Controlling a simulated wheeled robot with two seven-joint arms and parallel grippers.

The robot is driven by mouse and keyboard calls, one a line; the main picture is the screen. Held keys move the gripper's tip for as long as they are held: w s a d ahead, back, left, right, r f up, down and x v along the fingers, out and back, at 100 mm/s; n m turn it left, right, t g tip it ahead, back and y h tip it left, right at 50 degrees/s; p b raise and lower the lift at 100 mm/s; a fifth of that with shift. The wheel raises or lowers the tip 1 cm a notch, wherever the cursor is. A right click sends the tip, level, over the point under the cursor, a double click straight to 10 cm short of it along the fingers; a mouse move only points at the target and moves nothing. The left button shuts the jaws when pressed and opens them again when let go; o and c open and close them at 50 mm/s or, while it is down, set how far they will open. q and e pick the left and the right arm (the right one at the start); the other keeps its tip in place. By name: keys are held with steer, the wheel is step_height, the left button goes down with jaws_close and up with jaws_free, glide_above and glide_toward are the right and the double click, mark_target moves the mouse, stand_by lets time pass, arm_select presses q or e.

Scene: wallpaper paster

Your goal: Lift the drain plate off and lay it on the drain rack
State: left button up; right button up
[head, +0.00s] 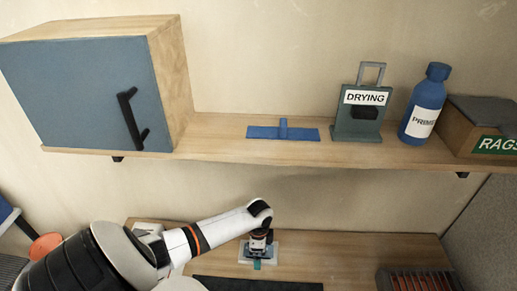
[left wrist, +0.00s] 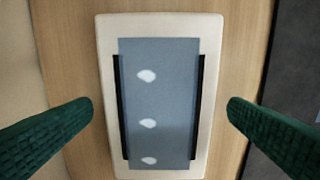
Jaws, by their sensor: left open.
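The drain plate appears to be the grey-blue rectangular plate (left wrist: 160,100) with white spots in the left wrist view. It lies on a white rounded base (left wrist: 108,50) with dark strips along both sides. My left gripper (left wrist: 160,106) is open, with one green finger on each side of the plate and base, apart from both. In the head view my left gripper (head: 260,246) points down over the white base (head: 246,252), mostly hiding the plate. A dark slotted rack with reddish bars (head: 415,281) at the lower right may be the drain rack. My right gripper is not in view.
A wooden shelf (head: 225,150) above the table carries a blue cabinet (head: 75,90), a blue T-shaped tool (head: 283,132), a DRYING sign (head: 358,118), a blue bottle (head: 424,105) and a RAGS box (head: 480,128). A black mat (head: 258,285) lies in front of the base. The wooden table (head: 345,255) is clear between base and rack.

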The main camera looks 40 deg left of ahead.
arm_select(q)
steer(key=shift+f, duration=0.2)
steer(key=c, duration=0.9)
steer(key=shift+o, duration=1.3)
steer(key=c, duration=0.5)
steer(key=shift+w+r+p, duration=0.1)
steer(key=shift+r+p, duration=0.35)
steer(key=shift+p, duration=0.05)
steer(key=shift+r+p, duration=0.8)
steer(key=shift+p, duration=0.05)
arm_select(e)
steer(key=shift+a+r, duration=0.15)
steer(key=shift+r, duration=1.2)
arm_select(q)
step_height(320, 180, up, 4)
steer(key=p, duration=0.4)
steer(key=shift+p, duration=0.3)
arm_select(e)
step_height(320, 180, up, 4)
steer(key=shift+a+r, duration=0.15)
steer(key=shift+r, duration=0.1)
